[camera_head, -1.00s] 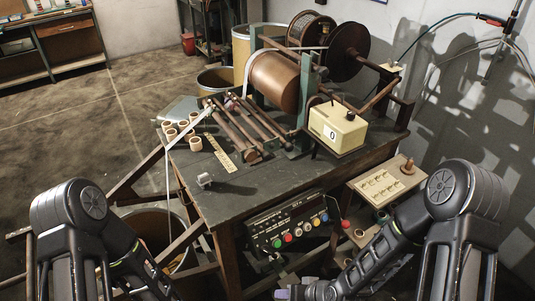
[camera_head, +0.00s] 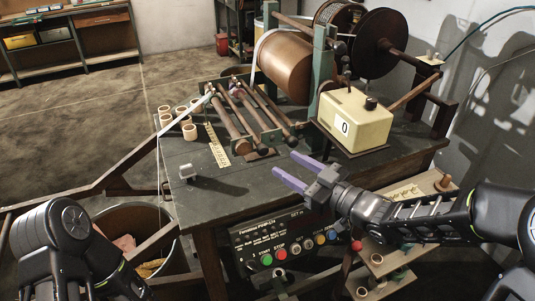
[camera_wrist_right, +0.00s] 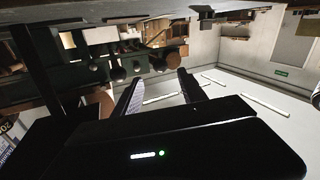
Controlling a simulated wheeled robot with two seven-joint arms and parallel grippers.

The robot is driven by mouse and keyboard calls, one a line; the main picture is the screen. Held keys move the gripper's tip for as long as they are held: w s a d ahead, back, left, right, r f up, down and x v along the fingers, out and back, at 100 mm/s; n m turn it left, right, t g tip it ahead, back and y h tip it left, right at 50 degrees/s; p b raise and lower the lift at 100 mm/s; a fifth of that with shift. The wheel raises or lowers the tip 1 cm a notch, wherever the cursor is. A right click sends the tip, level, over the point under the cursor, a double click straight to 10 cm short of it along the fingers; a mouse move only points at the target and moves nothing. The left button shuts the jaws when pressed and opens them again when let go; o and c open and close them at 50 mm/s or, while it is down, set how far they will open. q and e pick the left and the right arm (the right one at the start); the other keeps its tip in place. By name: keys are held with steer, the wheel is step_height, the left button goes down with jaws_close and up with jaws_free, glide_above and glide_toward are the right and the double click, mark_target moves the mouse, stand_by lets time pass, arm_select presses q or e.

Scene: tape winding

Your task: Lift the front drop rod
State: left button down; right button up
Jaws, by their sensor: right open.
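Several slim brown drop rods with dark knobbed ends lie side by side, slanted, on the bench in front of the large brown drum (camera_head: 285,65). The nearest rod (camera_head: 228,118) runs beside a pale ruled strip; I cannot tell which rod is named the front one. My right gripper (camera_head: 286,164), with purple fingers, is open and empty over the bench's front edge, to the right of and nearer than the rods. In the right wrist view its dark fingers (camera_wrist_right: 160,78) stand apart with nothing between them. My left gripper is out of view.
A cream counter box (camera_head: 357,118) reading 0 stands to the right of the rods. A control panel (camera_head: 275,242) hangs below the front edge.

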mark_target(266, 152)
steer(key=x, duration=0.7)
steer(key=shift+w+a, duration=0.2)
steer(key=shift+a, duration=0.05)
jaws_close()
stand_by(0.3)
stand_by(0.9)
